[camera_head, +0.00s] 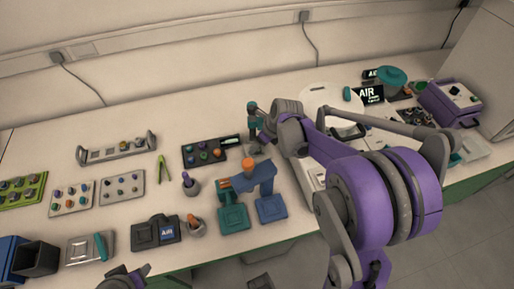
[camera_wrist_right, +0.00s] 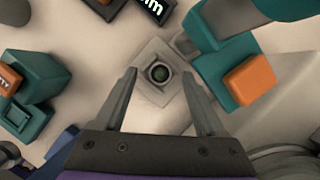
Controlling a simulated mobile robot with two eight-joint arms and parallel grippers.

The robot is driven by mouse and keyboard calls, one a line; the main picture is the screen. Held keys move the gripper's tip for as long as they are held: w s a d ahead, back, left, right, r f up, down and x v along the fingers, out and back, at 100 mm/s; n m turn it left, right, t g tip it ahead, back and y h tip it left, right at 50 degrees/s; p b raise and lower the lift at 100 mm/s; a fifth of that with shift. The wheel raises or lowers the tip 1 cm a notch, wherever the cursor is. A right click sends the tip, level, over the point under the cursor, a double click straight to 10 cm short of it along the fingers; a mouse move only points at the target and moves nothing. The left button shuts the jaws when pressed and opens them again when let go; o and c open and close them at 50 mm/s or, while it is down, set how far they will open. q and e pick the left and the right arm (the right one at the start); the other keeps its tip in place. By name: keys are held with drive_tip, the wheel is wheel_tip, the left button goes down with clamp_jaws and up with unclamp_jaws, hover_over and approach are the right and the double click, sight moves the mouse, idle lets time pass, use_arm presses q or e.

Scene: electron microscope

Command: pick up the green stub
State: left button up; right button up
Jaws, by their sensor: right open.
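A small round stub (camera_wrist_right: 160,73), dark green on top, sits in the middle of a pale grey square plate (camera_wrist_right: 148,92) in the right wrist view. My right gripper (camera_wrist_right: 158,70) is open, with one finger on either side of the stub in that view. No contact with the stub shows, and I cannot tell the height above it. In the head view the plate (camera_head: 254,151) is partly hidden by my right arm, and the stub cannot be made out. My left gripper (camera_head: 126,277) shows only in part at the bottom edge; its jaws are unclear.
A teal device with an orange block (camera_wrist_right: 251,80) stands close right of the plate in the wrist view. A dark tray (camera_head: 205,153) with several coloured stubs lies left of the plate. A blue and teal device (camera_head: 262,180) stands in front. Bare tabletop lies behind the tray.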

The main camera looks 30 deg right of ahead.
drive_tip(key=shift+w+f, duration=0.25)
drive_tip(key=shift+f, duration=0.4)
clamp_jaws()
drive_tip(key=shift+a+r, duration=0.15)
